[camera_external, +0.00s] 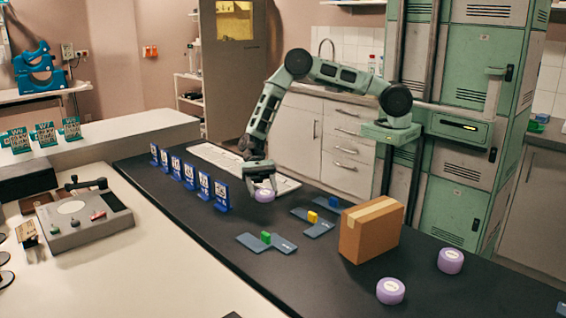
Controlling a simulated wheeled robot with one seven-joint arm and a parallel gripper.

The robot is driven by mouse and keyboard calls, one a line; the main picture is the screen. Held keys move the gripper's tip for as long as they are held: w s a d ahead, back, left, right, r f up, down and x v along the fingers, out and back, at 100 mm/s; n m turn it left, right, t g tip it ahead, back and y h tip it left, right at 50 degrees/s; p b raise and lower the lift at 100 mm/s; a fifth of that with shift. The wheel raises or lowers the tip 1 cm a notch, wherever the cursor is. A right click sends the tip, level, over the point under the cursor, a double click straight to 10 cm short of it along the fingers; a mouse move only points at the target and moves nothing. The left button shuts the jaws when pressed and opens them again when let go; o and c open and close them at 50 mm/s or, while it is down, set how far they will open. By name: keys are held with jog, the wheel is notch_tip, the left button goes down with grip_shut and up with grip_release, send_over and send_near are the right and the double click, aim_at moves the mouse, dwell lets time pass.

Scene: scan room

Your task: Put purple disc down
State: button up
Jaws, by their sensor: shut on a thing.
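My gripper (260,172) points down over the dark counter (315,268), at the front of the white keyboard. It is shut on a purple disc (265,194) with a pale top. The disc is at or just above the counter; I cannot tell if it touches. Two more purple discs, one at the front (390,291) and one further right (450,260), sit on the counter right of the cardboard box.
The cardboard box (365,242) stands mid-right. Grey plates with a green block (265,237) and a yellow block (312,216) lie left of it. Several blue stands (221,196) line the left, near a white keyboard (215,158). A grey device (85,219) sits on the pale table.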

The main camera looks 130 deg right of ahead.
jog(key=s+d+r+m+t+h+b, duration=0.2)
jog(key=s+d+r+m+b, duration=0.15)
jog(key=d, duration=0.25)
jog(key=s+d+r+m+t+h+b, duration=0.2)
jog(key=s+d+t, duration=0.1)
jog(key=s+d, duration=0.25)
jog(key=f, duration=0.2)
jog(key=d+f, duration=0.1)
jog(key=f, duration=0.2)
jog(key=shift+d+f, duration=0.3)
jog(key=shift+f, duration=2.3)
jog(key=shift+f, duration=0.1)
jog(key=o, duration=1)
jog(key=shift+c, duration=0.2)
jog(key=shift+o, duration=0.2)
